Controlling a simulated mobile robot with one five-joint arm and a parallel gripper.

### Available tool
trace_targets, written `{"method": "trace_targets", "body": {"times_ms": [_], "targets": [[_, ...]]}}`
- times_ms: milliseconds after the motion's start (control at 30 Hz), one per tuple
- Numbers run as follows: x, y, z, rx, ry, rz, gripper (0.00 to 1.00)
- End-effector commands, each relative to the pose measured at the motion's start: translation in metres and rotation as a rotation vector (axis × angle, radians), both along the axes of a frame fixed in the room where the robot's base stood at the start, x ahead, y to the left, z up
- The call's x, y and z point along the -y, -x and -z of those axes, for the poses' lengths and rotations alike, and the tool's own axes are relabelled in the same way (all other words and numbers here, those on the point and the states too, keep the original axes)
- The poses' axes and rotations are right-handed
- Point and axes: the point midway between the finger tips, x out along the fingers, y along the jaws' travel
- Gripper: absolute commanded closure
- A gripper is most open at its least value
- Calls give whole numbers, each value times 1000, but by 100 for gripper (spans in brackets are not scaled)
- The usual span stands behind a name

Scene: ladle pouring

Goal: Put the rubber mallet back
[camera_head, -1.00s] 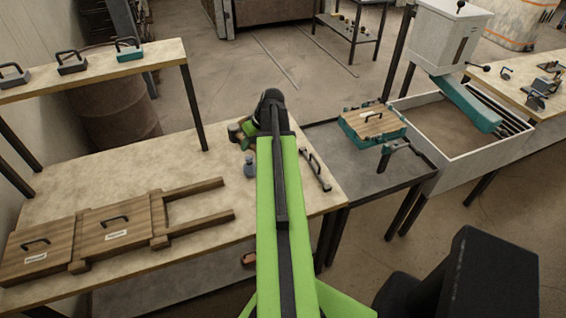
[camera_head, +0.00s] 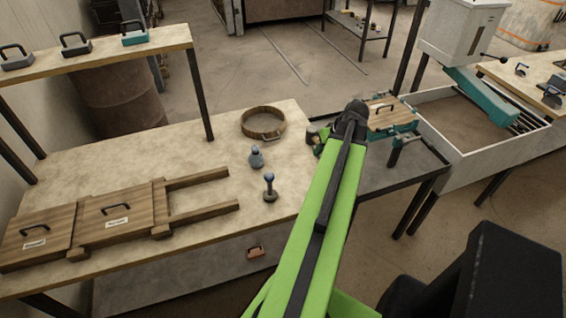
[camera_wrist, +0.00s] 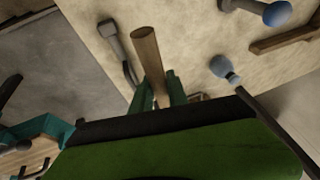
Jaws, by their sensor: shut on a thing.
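My gripper (camera_wrist: 157,92) is shut on a round wooden handle (camera_wrist: 147,50) in the wrist view, and I take this as the rubber mallet. The handle passes between the two dark green fingers and points up the picture over the table top. The mallet's head cannot be made out in the wrist view. In the head view my gripper (camera_head: 322,145) is mostly hidden behind my own arm, near the right end of the wooden-topped table (camera_head: 120,165).
A round wooden sieve ring (camera_head: 263,124) and two blue-topped tools (camera_head: 256,158), (camera_head: 269,188) stand on the table. A metal tool (camera_wrist: 112,42) lies near the gripper. A teal-edged box (camera_head: 390,114) sits on the grey bench at right.

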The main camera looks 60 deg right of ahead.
Motion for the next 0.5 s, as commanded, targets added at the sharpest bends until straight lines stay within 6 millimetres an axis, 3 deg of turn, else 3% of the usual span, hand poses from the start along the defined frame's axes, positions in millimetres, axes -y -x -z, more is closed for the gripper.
{"method": "trace_targets", "body": {"times_ms": [100, 233, 500], "targets": [[2, 7, 1, 2, 0, 13, 100], [-2, -3, 10, 2, 0, 9, 100], [-22, -69, 55, 1, 0, 5, 100]]}}
